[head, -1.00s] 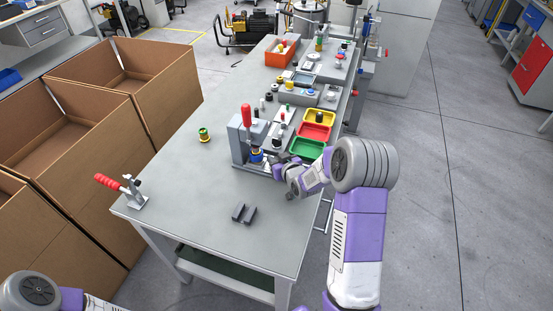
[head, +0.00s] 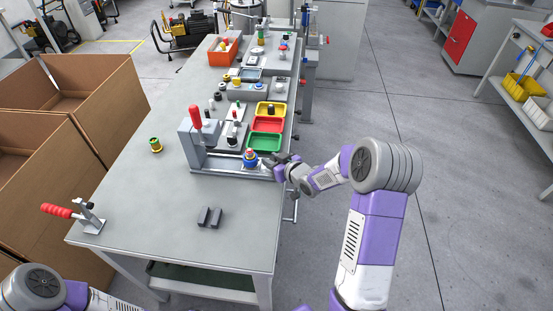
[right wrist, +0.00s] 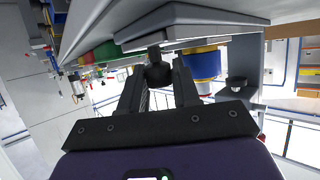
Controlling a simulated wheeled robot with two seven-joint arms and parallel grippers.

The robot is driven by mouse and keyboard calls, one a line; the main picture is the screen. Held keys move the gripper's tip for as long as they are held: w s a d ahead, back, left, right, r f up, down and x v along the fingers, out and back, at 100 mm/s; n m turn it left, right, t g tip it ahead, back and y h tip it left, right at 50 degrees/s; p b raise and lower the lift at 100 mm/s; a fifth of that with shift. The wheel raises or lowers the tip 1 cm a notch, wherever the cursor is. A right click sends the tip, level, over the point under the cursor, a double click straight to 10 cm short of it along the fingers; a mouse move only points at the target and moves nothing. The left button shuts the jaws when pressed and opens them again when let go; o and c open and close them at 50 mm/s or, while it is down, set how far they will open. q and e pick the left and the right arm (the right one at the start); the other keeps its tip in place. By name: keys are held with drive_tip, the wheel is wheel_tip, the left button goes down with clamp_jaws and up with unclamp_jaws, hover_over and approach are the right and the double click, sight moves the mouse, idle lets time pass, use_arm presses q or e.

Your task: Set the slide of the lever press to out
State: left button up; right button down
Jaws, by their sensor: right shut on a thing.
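The lever press (head: 186,146) stands on the workbench with its red-handled lever (head: 196,118) upright. Its slide (head: 225,167) reaches out to the right of the press body, toward the bench's right edge. A blue and yellow part (head: 250,158) sits on the slide, clear of the press body; it also shows in the right wrist view (right wrist: 205,66). My right gripper (head: 278,166) is at the slide's outer end. In the right wrist view its fingers are shut on the slide's dark knob (right wrist: 158,70). My left gripper is out of view.
Green (head: 264,141), red (head: 267,124) and yellow (head: 270,109) trays stand just behind the slide. A toggle clamp (head: 88,218), a dark grey block (head: 209,217) and a yellow-green spool (head: 156,145) are on the bench. Its front is mostly clear.

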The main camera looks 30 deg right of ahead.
drive_tip(key=shift+d, duration=0.2)
drive_tip(key=c, duration=0.9)
unclamp_jaws()
drive_tip(key=shift+s, duration=0.1)
drive_tip(key=p+v, duration=0.1)
drive_tip(key=v, duration=0.6)
drive_tip(key=shift+s+p, duration=0.3)
drive_tip(key=shift+p, duration=0.1)
drive_tip(key=shift+r, duration=0.15)
